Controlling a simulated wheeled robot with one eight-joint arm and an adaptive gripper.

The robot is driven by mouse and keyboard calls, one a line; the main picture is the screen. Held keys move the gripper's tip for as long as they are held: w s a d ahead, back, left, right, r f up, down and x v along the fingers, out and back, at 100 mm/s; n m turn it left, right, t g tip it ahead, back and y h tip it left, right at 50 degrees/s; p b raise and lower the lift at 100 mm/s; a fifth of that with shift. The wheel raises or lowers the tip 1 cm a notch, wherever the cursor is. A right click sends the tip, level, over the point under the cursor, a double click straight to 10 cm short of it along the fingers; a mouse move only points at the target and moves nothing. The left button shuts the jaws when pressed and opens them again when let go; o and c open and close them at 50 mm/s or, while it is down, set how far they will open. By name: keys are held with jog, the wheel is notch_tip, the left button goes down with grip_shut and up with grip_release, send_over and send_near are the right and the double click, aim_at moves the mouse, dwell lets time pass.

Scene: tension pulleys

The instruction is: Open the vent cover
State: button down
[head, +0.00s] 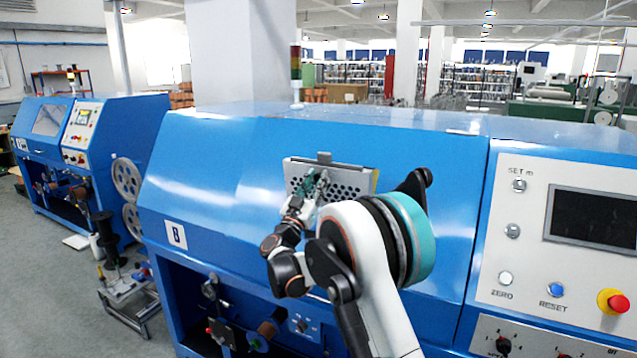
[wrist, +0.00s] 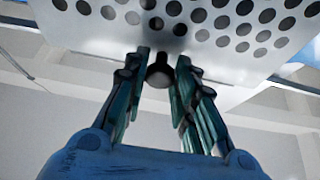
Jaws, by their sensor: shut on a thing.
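The vent cover (head: 347,184) is a light grey metal plate with round holes, on the sloping blue front of the machine. It appears tilted out from the blue panel, with a pale strip showing along its right side. In the wrist view the perforated cover (wrist: 205,40) fills the top. A dark round knob (wrist: 159,72) sits at its lower edge. My gripper (head: 314,183) is at the cover's front, and in the wrist view its teal fingers (wrist: 162,65) are closed on both sides of the knob. My arm hides the cover's lower part in the head view.
The blue machine (head: 225,150) surrounds the cover. A control panel (head: 560,240) with a dark screen, buttons and a red emergency stop (head: 613,302) is at the right. An open bay with rollers lies below left. A second blue machine (head: 85,150) stands further left.

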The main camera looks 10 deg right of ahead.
jog(key=shift+s+a+f, duration=0.15)
jog(key=shift+s+f, duration=0.1)
jog(key=shift+f, duration=0.05)
dwell(0.5)
jog(key=c, duration=1.3)
grip_release()
jog(key=v, duration=1.2)
jog(key=shift+f, duration=0.1)
